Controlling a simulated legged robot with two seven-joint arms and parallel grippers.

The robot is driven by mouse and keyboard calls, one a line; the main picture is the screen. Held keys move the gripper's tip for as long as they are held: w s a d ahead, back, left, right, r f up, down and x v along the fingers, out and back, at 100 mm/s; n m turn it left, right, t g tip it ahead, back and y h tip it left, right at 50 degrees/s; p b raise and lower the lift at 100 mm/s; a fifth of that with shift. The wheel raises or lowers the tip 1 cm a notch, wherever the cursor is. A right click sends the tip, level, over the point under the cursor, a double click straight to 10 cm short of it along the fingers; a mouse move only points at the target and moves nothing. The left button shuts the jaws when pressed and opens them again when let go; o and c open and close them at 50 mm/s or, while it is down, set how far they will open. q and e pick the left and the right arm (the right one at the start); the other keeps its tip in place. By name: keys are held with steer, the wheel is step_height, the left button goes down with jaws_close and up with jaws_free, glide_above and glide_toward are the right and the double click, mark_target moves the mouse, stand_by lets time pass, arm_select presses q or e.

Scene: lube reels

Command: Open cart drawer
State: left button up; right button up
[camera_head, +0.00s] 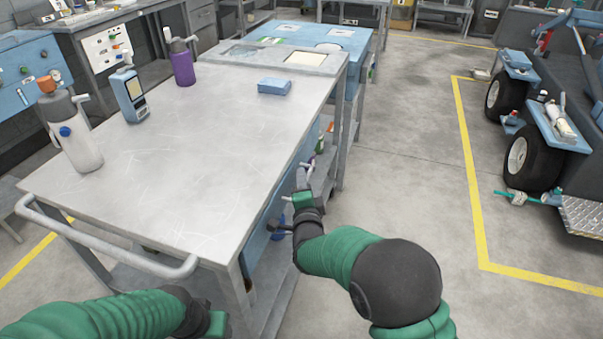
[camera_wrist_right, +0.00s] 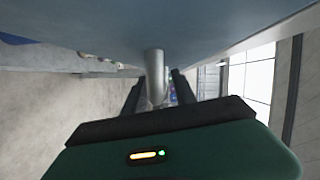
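The cart (camera_head: 190,135) has a grey metal top and a blue drawer front (camera_head: 262,245) on its right side, largely hidden by the cart edge and my right arm. My right gripper (camera_head: 303,180) is beside this side, below the tabletop level. In the right wrist view its two dark fingers (camera_wrist_right: 158,88) stand on either side of a grey cylindrical handle part (camera_wrist_right: 155,75), with a gap visible on the right. The blue panel (camera_wrist_right: 190,22) fills the top of that view. My left gripper (camera_head: 215,322) is at the bottom edge; its fingers are hidden.
A white pump bottle (camera_head: 80,145), a blue handheld device (camera_head: 130,95), a purple bottle (camera_head: 183,68) and a blue box (camera_head: 274,86) stand on the cart. A push bar (camera_head: 110,248) runs along its near end. Floor to the right is clear up to a wheeled vehicle (camera_head: 530,155).

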steer(key=shift+s+d+r, duration=0.15)
steer(key=shift+d, duration=0.1)
steer(key=c, duration=0.6)
jaws_close()
